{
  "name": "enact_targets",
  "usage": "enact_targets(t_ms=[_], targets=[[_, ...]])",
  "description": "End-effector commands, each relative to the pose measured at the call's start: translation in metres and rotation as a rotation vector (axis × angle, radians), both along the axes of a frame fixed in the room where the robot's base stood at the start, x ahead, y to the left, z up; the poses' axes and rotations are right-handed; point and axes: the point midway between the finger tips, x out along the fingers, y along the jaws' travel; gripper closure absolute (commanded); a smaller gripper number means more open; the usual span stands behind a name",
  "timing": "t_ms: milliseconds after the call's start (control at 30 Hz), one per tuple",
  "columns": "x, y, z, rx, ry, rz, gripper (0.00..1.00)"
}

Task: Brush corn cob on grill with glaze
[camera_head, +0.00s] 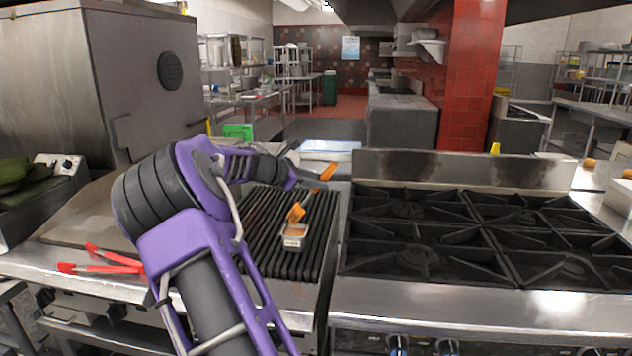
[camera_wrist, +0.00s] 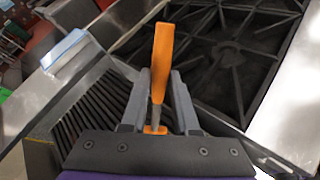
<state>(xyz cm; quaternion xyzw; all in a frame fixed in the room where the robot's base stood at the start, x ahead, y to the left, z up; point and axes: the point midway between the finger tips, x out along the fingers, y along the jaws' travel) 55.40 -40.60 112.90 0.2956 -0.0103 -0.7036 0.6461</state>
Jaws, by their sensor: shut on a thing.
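My gripper (camera_head: 304,180) is above the grill (camera_head: 262,222) in the head view. It is shut on a brush with an orange handle (camera_head: 327,171). In the wrist view the brush handle (camera_wrist: 163,48) stands up between the gripper's fingers (camera_wrist: 160,78), with a thin grey shaft below. In the head view a lower orange part (camera_head: 296,212) and a pale, boxy end (camera_head: 293,238) show over the grill bars. They look like the brush's lower end; whether it touches anything is unclear. I cannot make out the corn cob or any glaze for sure.
A burner range (camera_head: 420,235) stands right of the grill, its grates empty. Red-handled tongs (camera_head: 105,262) lie on the counter at left. A pale blue-white tray (camera_head: 330,148) is behind the grill. A metal cabinet (camera_head: 95,85) rises at the left.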

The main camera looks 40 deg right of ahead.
Motion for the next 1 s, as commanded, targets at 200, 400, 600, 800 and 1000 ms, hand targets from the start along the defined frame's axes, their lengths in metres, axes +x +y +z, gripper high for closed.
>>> enact_targets(t_ms=[200, 400, 600, 800, 1000], targets=[[0.0, 0.0, 0.022, 0.0, -0.001, 0.0, 1.0], [0.0, 0.0, 0.038, 0.0, -0.001, 0.0, 1.0], [0.0, 0.0, 0.043, 0.0, 0.0, 0.0, 1.0], [0.0, 0.0, 0.042, 0.0, 0.0, 0.0, 1.0], [0.0, 0.0, 0.042, 0.0, 0.0, 0.0, 1.0]])
